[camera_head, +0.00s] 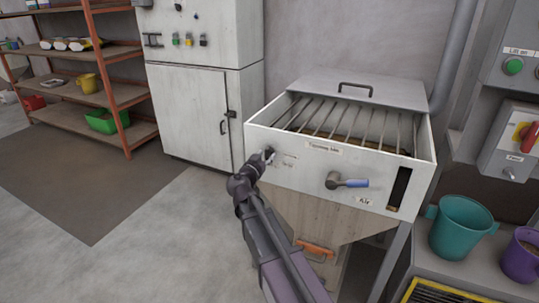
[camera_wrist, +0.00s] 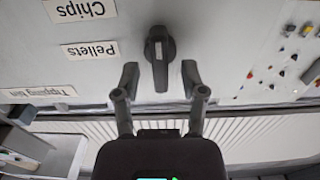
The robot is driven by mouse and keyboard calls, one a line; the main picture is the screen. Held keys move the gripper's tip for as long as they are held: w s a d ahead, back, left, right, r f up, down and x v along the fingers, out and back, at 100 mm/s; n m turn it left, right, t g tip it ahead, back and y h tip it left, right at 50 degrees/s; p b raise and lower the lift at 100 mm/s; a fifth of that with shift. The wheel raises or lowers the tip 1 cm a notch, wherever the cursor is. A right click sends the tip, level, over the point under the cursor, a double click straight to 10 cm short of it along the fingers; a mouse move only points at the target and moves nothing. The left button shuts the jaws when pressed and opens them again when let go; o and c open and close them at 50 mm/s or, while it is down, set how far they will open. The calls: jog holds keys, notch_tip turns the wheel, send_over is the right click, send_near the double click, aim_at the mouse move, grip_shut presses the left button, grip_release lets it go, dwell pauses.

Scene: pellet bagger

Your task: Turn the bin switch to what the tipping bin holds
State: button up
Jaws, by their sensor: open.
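The tipping bin (camera_head: 262,137) is a pale metal hopper with a barred top and raised lid. A brownish fill (camera_head: 372,146) shows between the bars, too small to tell its kind. The bin switch (camera_wrist: 160,60) is a dark elongated knob with a white mark, upright in the upside-down wrist view. Labels "Chips" (camera_wrist: 80,9) and "Pellets" (camera_wrist: 90,50) lie to its left there; I cannot tell which it is set to. My gripper (camera_wrist: 160,73) is open, its fingers either side of the knob's lower part with gaps. In the head view my gripper (camera_head: 267,156) hides the switch.
A blue-handled air valve (camera_head: 347,182) sticks out of the bin's front, right of my gripper. An orange handle (camera_head: 315,249) is below. Teal (camera_head: 462,228) and purple (camera_head: 522,256) buckets stand at right. Open floor lies left.

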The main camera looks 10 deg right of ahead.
jog(key=shift+w+d, duration=0.45)
jog(key=shift+w, duration=0.1)
grip_shut()
jog(key=shift+d+r, duration=0.1)
jog(key=shift+d, duration=0.25)
jog(key=shift+a, duration=0.25)
jog(key=shift+n, duration=0.5)
jog(key=n, duration=0.3)
jog(key=shift+w+a, duration=0.1)
jog(key=shift+w, duration=0.05)
jog(key=shift+w+n, duration=0.1)
jog(key=shift+n, duration=2.3)
